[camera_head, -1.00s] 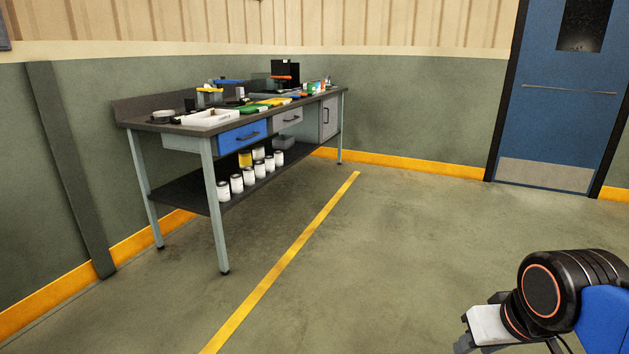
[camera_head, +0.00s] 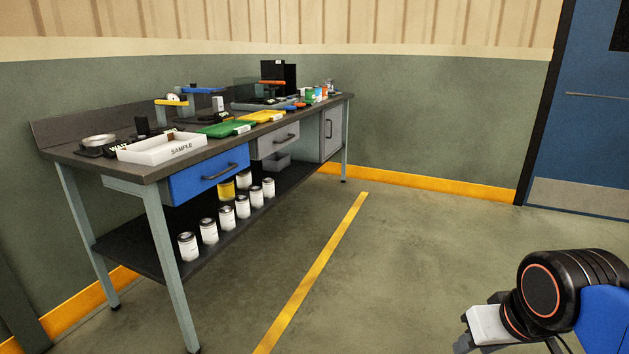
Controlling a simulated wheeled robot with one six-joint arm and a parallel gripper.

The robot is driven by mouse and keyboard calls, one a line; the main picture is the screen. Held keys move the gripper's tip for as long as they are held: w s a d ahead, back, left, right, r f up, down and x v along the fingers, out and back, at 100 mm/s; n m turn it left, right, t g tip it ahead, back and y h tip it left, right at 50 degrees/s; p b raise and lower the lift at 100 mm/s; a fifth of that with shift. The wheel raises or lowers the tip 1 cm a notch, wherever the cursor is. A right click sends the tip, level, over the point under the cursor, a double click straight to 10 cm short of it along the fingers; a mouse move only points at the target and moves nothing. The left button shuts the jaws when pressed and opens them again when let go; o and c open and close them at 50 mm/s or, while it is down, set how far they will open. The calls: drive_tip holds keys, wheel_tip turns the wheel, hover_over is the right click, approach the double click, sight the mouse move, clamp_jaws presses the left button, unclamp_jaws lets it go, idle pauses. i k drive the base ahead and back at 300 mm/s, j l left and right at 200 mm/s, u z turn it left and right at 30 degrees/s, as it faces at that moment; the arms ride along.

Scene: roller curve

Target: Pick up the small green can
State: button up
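A group of small coloured cans or packs stands at the far right end of the workbench (camera_head: 105,170). One of them looks green (camera_head: 309,97), but it is too small to be sure that it is the small green can. My gripper (camera_head: 463,335) shows only in part at the bottom right, at the end of my folded arm. It is far from the bench, and its fingertips are not clear enough to show whether it is open or shut.
A white sample tray (camera_head: 160,155), a green tray (camera_head: 222,129) and a yellow tray (camera_head: 262,117) lie along the bench front. Several white cans (camera_head: 208,231) and a yellow can (camera_head: 227,190) stand on the lower shelf. Floor right of the yellow line (camera_head: 320,270) is clear.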

sight(309, 92)
drive_tip(key=i, duration=1.8)
drive_tip(key=i+l, duration=0.1)
drive_tip(key=i, duration=1.7)
drive_tip(key=i+u, duration=0.2)
drive_tip(key=i, duration=0.25)
